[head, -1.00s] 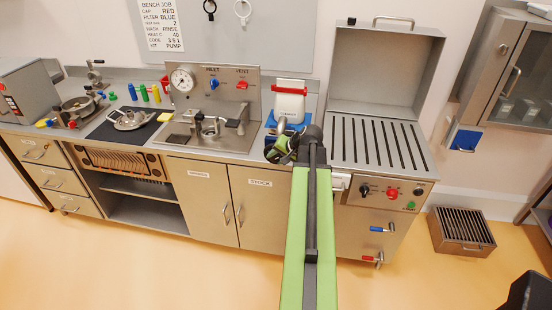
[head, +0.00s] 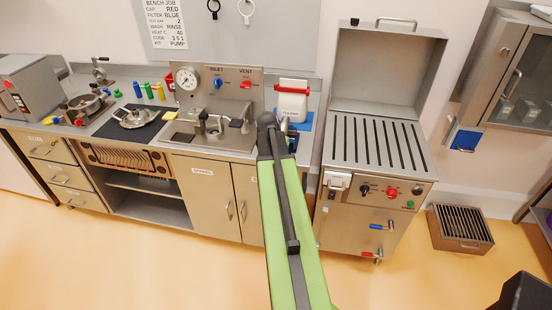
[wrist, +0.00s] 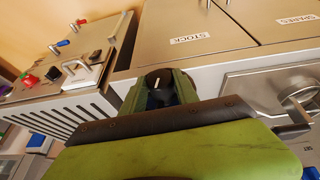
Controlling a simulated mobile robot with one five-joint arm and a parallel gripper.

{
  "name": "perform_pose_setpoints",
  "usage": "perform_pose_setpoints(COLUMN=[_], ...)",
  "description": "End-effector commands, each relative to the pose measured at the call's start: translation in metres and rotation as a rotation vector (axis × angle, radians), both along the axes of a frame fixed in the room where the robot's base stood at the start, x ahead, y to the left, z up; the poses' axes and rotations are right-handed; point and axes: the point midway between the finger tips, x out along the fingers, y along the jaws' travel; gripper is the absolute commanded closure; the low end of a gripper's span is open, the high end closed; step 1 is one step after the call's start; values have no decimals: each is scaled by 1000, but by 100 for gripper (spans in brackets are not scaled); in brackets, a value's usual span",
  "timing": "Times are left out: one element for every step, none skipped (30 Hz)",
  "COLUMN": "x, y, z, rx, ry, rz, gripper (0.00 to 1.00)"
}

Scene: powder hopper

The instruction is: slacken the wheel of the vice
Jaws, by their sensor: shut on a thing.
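My gripper (wrist: 158,84) shows in the wrist view with its green fingers closed around a small dark thing with a pale tip, which I cannot identify. In the head view my arm reaches over the front of the bench right of the sink, and its dark end hides the jaws. A metal fixture (head: 212,125) with dark handles stands in the sink basin. A small grey device with a crank (head: 101,72) stands at the back left of the bench. I cannot tell which of these is the vice, and no wheel shows clearly.
A white container with a red top (head: 292,98) stands behind my arm's end. The slotted steel unit (head: 375,148) with its raised hood is to the right. A lidded pan (head: 136,118) sits on a dark mat to the left. The floor in front is clear.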

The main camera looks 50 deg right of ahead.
Motion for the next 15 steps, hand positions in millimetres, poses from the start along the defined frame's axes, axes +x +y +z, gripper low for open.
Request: perform_pose_setpoints(x=[1, 1, 1, 0, 0, 0, 0, 0, 0, 0, 0, 0, 0, 0, 0], y=[-4, -4, -4, -4, -4, -4, -4, -4, -4, -4, -4, -4, -4, -4, -4], z=[1, 1, 1, 1, 1, 1, 1, 1, 2, 2, 2, 2, 2, 2, 2], rx=[-16, -18, -22, -24, -26, -28, -29, -30, -31, -31, -32, -31, -31, -31, -31], ry=[10, 15, 21, 25, 29, 31, 33, 34, 34, 35, 35, 35, 35, 35, 35], rz=[-1, -1, -2, -2, -1, -2, -1, -2, -2, -3, -2, -3, -3, -3, -3], gripper=[100, 100, 100, 100, 100, 100, 100, 100, 100, 100, 100, 100, 100, 100, 100])
